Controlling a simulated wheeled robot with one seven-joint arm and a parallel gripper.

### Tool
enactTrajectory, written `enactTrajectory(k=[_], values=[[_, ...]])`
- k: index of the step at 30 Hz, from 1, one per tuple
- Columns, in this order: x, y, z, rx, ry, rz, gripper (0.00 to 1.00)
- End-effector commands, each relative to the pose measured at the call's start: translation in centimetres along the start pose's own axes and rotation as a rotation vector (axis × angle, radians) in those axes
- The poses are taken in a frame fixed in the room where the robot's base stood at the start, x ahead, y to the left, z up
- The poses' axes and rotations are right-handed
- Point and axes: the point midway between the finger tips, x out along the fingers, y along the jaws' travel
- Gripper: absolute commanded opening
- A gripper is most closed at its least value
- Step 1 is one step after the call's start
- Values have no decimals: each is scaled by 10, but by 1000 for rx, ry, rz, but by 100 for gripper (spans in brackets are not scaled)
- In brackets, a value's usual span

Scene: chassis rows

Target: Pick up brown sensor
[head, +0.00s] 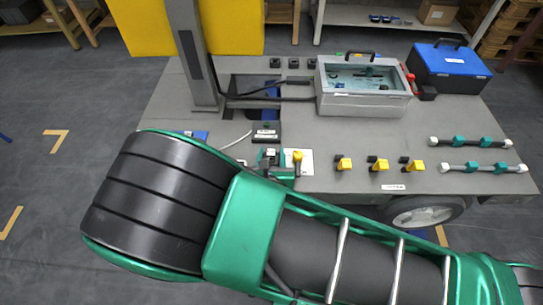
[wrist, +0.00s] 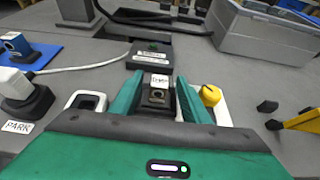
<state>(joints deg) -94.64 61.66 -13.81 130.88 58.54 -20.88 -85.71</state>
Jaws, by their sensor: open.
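In the wrist view, a small dark block (wrist: 158,97) with a white label stands between my two green fingers. Its colour reads as dark grey to brown, and I cannot tell for sure that it is the brown sensor. No other clearly brown sensor shows. My gripper (wrist: 160,100) is open, with one finger on each side of the block; whether they touch it I cannot tell. In the head view, my gripper (head: 280,172) is low over the chassis deck's front part, mostly hidden by my arm.
A yellow knob (wrist: 210,95) on a white plate is close right of my fingers. A black box (wrist: 150,55) with a cable lies behind. Yellow valves (head: 378,164) and a grey toolbox (head: 362,105) stand right.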

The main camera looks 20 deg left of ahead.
Motion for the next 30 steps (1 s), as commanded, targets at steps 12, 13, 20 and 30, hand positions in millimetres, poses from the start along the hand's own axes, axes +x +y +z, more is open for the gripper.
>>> enactTrajectory(k=[12,13,20,30], values=[[45,1,-5,1,1,0,42],[45,1,-5,1,1,0,42],[45,1,-5,1,1,0,30],[45,1,-5,1,0,0,0]])
